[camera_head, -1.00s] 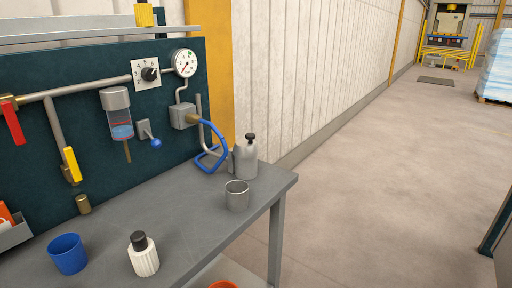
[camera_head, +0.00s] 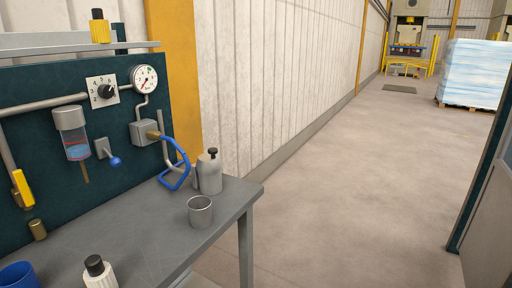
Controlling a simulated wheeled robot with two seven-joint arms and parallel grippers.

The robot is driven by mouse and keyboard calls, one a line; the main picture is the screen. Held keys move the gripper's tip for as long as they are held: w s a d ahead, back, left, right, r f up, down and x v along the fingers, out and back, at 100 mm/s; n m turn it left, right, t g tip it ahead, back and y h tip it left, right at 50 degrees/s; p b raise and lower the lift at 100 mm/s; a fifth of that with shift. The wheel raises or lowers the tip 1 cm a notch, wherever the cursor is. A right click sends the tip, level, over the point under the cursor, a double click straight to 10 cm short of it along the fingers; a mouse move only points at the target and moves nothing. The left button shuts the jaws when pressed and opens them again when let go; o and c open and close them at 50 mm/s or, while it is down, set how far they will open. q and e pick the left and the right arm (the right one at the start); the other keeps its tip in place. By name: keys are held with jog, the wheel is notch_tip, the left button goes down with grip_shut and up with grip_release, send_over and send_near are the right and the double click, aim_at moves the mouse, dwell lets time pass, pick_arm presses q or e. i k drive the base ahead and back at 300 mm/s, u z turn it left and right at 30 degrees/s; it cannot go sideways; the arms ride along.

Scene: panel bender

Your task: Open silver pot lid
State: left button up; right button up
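A silver pot (camera_head: 209,175) with a rounded top and a black knob (camera_head: 213,152) stands upright near the far right corner of the grey table (camera_head: 150,232). Its lid appears to be on, though the seam is too small to make out. A small open silver cup (camera_head: 200,212) stands in front of it, apart from it. Neither of my grippers is in view.
A blue hose (camera_head: 178,170) loops down just left of the pot from a dark panel (camera_head: 60,135) with a gauge (camera_head: 144,78). Open floor (camera_head: 350,190) lies right of the table.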

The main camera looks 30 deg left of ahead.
aim_at(210, 162)
jog(key=i, duration=0.8)
jog(key=u, duration=2.3)
